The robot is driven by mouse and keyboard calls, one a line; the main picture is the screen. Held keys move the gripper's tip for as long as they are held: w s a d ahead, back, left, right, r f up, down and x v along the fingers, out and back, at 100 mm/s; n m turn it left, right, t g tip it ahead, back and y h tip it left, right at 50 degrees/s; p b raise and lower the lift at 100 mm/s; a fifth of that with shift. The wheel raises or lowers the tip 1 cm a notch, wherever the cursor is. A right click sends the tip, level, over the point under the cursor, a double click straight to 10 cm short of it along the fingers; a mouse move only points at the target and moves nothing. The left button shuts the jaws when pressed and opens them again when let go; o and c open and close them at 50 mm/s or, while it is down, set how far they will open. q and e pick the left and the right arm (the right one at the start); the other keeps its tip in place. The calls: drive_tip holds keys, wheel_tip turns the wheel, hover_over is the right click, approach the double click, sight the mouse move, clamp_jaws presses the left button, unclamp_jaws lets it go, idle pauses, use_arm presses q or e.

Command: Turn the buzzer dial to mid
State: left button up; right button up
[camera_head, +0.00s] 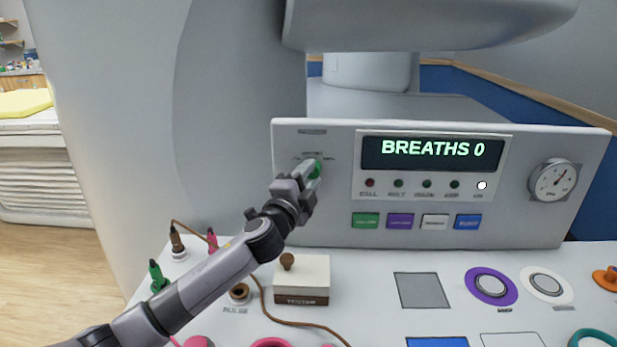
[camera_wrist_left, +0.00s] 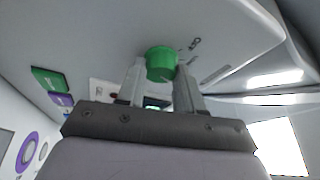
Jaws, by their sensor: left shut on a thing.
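The buzzer dial is a green round knob (camera_head: 315,170) on the left part of the upright panel in the head view. The dial's pointer and exact setting are hidden or cannot be told. My right gripper does not show.
The panel (camera_head: 330,232) carries a display (camera_head: 432,153) reading "BREATHS 0", several small lamps, coloured buttons and a round gauge (camera_head: 553,180). Below, the console holds a box (camera_head: 302,280) with a brown knob, pegs, a cable and coloured rings. My left arm crosses above the console's left side.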

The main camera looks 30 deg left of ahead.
use_arm(q)
drive_tip(key=o, duration=1)
drive_tip(key=shift+o, duration=0.2)
drive_tip(key=shift+s, duration=0.1)
drive_tip(key=s+f+b, duration=0.1)
drive_tip(key=s, duration=0.6)
drive_tip(key=shift+d, duration=0.25)
